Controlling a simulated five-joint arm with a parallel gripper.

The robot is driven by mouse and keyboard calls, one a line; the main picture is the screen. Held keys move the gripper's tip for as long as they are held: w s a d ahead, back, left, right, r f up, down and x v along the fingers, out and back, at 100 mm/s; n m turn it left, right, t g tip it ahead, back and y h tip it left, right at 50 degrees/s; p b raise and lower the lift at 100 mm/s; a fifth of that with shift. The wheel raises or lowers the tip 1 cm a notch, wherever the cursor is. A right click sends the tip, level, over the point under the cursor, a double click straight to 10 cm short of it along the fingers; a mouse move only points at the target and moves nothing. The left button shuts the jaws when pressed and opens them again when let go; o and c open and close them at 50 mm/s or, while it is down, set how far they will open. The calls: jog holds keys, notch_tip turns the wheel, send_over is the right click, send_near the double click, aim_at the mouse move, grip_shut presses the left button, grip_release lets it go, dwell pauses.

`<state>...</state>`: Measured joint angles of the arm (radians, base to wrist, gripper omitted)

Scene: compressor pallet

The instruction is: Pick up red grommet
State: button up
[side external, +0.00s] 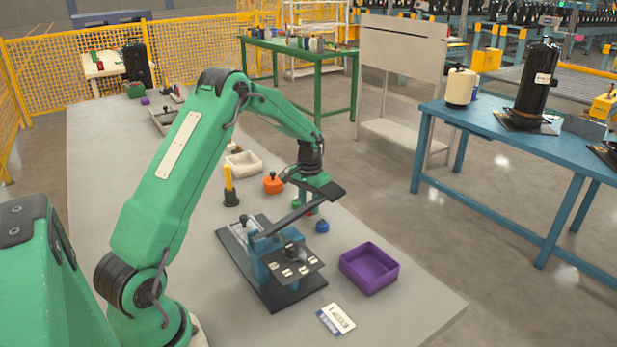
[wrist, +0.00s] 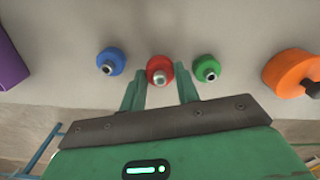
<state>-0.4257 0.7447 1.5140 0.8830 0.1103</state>
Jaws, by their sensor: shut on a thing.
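The red grommet (wrist: 159,66) has a metal stud in its middle and sits between the two green fingers of my gripper (wrist: 160,88) in the wrist view. My gripper is shut on it. In the side view my gripper (side external: 308,207) points down at the bench, and only a small bit of red shows at the fingertips. I cannot tell whether the grommet is clear of the bench. A blue grommet (wrist: 111,61) lies to its left and a green grommet (wrist: 206,68) to its right in the wrist view.
An orange knobbed part (side external: 273,184) stands behind the grommets. A purple bin (side external: 368,268) stands at the front right. A blue fixture on a dark plate (side external: 274,292) is in front of my gripper.

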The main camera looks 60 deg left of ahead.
notch_tip(320, 180, up, 8)
jog(key=shift+r, duration=0.25)
dwell(0.6)
